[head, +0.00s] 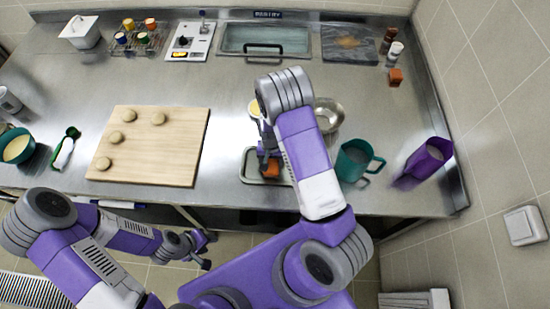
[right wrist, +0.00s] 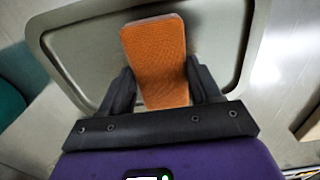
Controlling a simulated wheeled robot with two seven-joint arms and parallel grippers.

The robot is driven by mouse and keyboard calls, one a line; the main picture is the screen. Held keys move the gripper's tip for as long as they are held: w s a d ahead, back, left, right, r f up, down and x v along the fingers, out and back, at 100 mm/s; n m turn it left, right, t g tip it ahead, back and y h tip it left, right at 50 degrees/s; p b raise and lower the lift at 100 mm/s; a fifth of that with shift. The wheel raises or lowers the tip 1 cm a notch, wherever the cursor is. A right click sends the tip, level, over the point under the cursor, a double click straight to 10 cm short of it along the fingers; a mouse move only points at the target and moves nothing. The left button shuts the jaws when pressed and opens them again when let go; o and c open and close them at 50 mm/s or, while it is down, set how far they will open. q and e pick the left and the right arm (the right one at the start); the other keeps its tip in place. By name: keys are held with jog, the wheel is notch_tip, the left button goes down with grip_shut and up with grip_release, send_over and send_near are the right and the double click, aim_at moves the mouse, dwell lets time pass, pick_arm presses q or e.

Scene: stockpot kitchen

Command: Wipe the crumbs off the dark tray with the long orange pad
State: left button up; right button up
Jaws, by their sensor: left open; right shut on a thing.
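The tray (head: 250,180), grey-green with a pale rim, lies near the counter's front edge, partly hidden by my right arm. In the right wrist view the tray (right wrist: 85,78) fills the background behind the pad. My right gripper (head: 268,158) is over the tray, shut on the orange pad (head: 271,169). In the right wrist view the pad (right wrist: 156,50) sticks out between both fingers, over the tray's floor. I cannot tell whether it touches the tray. No crumbs can be made out. My left gripper (head: 203,251) is open and empty, in front of the counter and below its edge.
A wooden board (head: 150,150) with several round knobs lies left of the tray. A dark slab (head: 349,43) lies at the back. The counter's middle is clear.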

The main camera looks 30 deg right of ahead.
aim_at(270, 162)
jog(key=shift+w+a, duration=0.15)
jog(key=shift+a, duration=0.25)
notch_tip(270, 162, up, 3)
jog(key=shift+w+f+p, duration=0.1)
jog(key=shift+f+p, duration=0.05)
jog(key=shift+p, duration=0.65)
jog(key=shift+s+r+p, duration=0.2)
jog(key=shift+r+p, duration=0.65)
jog(key=shift+r, duration=0.3)
jog(key=shift+w+r+p, duration=0.1)
jog(key=shift+r+p, duration=0.35)
jog(key=shift+r, duration=0.2)
jog(key=shift+r+p, duration=0.45)
jog(key=shift+r, duration=0.5)
jog(key=shift+f, duration=0.1)
